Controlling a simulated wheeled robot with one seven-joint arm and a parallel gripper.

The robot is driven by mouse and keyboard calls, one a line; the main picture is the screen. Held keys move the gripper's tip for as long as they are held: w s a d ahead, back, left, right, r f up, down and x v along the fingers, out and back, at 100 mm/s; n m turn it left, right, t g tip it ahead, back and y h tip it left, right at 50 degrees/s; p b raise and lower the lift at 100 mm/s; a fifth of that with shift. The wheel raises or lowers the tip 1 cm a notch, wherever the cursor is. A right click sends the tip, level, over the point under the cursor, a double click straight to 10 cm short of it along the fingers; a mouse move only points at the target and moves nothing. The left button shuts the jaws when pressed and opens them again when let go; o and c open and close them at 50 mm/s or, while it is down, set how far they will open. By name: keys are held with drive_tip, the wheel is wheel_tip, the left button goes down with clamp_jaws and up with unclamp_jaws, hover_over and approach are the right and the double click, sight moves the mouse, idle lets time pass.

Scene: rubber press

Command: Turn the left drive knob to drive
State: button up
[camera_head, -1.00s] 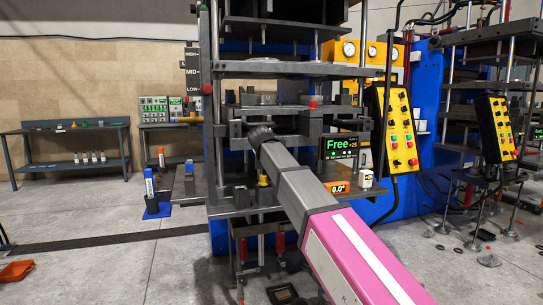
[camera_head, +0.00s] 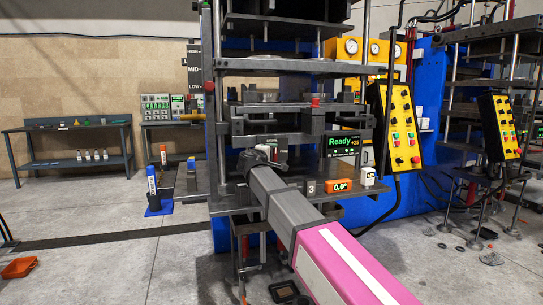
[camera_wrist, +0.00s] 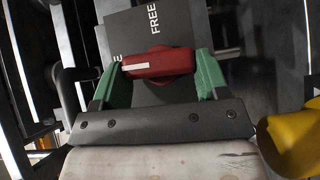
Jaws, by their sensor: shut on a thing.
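In the wrist view, a red knob (camera_wrist: 165,62) with a white stripe sits on a dark panel (camera_wrist: 185,24) lettered FREE. The stripe lies to the left of the knob, near a second, partly hidden label. The two green fingers of my gripper (camera_wrist: 162,68) stand on either side of the knob, shut on it. In the head view my gripper (camera_head: 268,157) is at the press front, and the arm hides most of the knob. The press screen (camera_head: 341,144) reads Ready in green.
A yellow rounded part (camera_wrist: 294,140) is close at the right of my gripper in the wrist view. An orange readout (camera_head: 339,185) and a white cup-like item (camera_head: 368,176) are on the press ledge. A yellow button panel (camera_head: 402,128) hangs at the right.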

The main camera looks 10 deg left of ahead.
drive_tip(key=shift+f+n+t, duration=0.1)
drive_tip(key=shift+n+t, duration=0.2)
drive_tip(key=shift+t, duration=0.1)
drive_tip(key=o, duration=0.9)
drive_tip(key=shift+o, duration=0.2)
drive_tip(key=r, duration=0.4)
drive_tip(key=shift+a+r, duration=0.2)
drive_tip(key=shift+r, duration=0.1)
drive_tip(key=s+a+r, duration=0.4)
drive_tip(key=s+r, duration=0.2)
drive_tip(key=s, duration=0.4)
drive_tip(key=shift+s+a+r, duration=0.25)
drive_tip(key=shift+s+a, duration=0.05)
drive_tip(key=shift+a, duration=0.1)
